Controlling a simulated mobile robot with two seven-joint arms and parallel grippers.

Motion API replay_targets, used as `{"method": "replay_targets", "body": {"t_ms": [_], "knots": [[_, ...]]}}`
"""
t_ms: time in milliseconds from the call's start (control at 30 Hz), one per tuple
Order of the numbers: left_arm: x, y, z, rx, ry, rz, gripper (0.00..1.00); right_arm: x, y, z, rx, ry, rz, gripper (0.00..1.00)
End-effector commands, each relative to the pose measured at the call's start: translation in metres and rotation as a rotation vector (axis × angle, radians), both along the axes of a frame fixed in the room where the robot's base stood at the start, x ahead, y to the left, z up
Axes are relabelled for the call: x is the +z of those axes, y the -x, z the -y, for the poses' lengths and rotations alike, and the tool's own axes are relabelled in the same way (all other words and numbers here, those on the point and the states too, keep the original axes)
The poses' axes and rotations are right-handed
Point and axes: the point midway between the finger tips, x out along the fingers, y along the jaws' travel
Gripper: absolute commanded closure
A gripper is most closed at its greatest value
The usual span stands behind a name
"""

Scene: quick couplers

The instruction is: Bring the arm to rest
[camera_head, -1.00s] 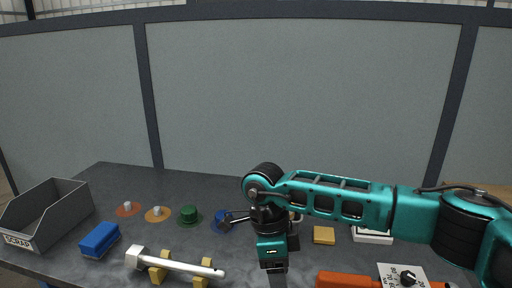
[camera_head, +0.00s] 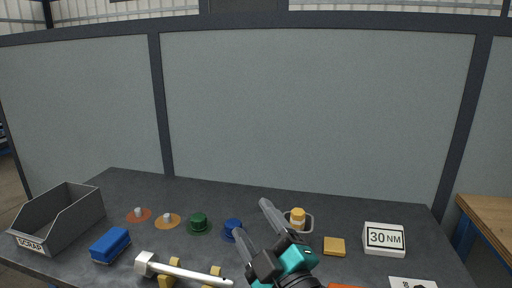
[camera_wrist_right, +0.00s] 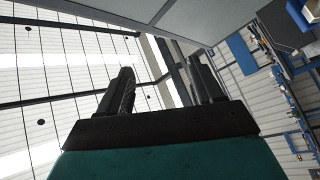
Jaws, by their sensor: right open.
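My right gripper (camera_head: 256,222) is in the lower middle of the head view, pointing upward in the picture. Its two grey fingers are spread apart with nothing between them. In the right wrist view the two dark fingers (camera_wrist_right: 160,88) also stand apart and empty, against the wall panels and windows. Part of the teal and black right arm shows below the gripper at the bottom edge of the head view. My left gripper is not in view.
On the grey bench stand a scrap bin (camera_head: 60,222), a blue block (camera_head: 110,245), a white-headed rod (camera_head: 185,271) on yellow supports, a green cap (camera_head: 198,222), a blue cap (camera_head: 232,229), a yellow-topped part (camera_head: 297,217), a yellow pad (camera_head: 334,246) and a 30 NM box (camera_head: 384,238).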

Motion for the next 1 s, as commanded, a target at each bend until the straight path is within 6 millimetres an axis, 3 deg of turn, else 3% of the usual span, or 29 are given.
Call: {"method": "replay_targets", "body": {"t_ms": [33, 167, 300, 400, 600, 867, 1000], "knots": [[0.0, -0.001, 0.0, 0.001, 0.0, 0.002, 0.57, -0.024, 0.0, 0.027, -0.079, -0.058, -0.143, 0.34], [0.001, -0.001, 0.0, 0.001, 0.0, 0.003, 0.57, -0.091, 0.016, 0.089, -0.267, -0.185, -0.506, 0.34], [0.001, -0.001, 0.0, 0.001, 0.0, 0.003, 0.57, -0.157, 0.062, 0.14, -0.439, -0.281, -0.866, 0.34], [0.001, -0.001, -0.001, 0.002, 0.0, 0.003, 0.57, -0.187, 0.099, 0.161, -0.522, -0.321, -1.059, 0.34], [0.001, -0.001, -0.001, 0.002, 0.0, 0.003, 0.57, -0.222, 0.163, 0.187, -0.638, -0.36, -1.34, 0.34], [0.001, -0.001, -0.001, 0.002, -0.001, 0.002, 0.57, -0.241, 0.241, 0.206, -0.752, -0.377, -1.629, 0.34], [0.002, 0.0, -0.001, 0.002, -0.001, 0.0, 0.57, -0.252, 0.221, 0.201, -0.71, -0.4, -1.556, 0.34]]}}
